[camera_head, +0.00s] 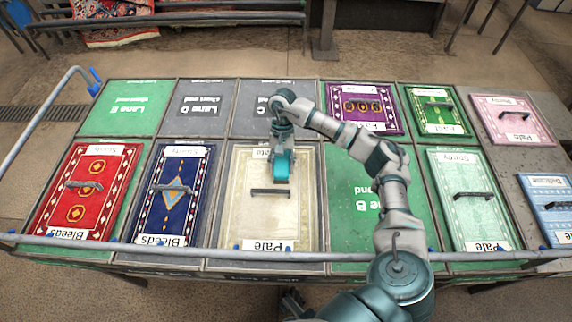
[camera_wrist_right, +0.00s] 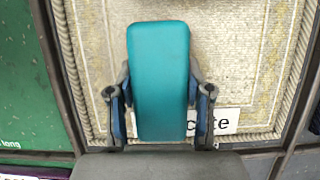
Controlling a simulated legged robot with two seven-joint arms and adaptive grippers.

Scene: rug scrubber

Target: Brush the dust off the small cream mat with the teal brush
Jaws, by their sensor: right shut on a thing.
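The cream mat (camera_head: 240,212) lies in the middle of the table with a braided border, a dark bar handle across it and a "Pale" label at its near edge. Its far end fills much of the right wrist view (camera_wrist_right: 262,65), its surface speckled; I cannot tell dust from weave. My right gripper (camera_head: 281,150) is over the mat's far end, shut on the teal brush (camera_head: 282,168). In the right wrist view the brush (camera_wrist_right: 160,75) sits between the two fingers and partly covers a label. Whether its underside touches the mat is hidden. My left gripper is not in view.
A red mat (camera_head: 103,192) and a blue mat (camera_head: 188,200) lie to the left. A purple mat (camera_head: 385,122), a pale green mat (camera_head: 465,222) and other small mats lie to the right. Green panel "B" (camera_head: 345,215) is bare. A metal rail (camera_head: 150,246) runs along the near edge.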

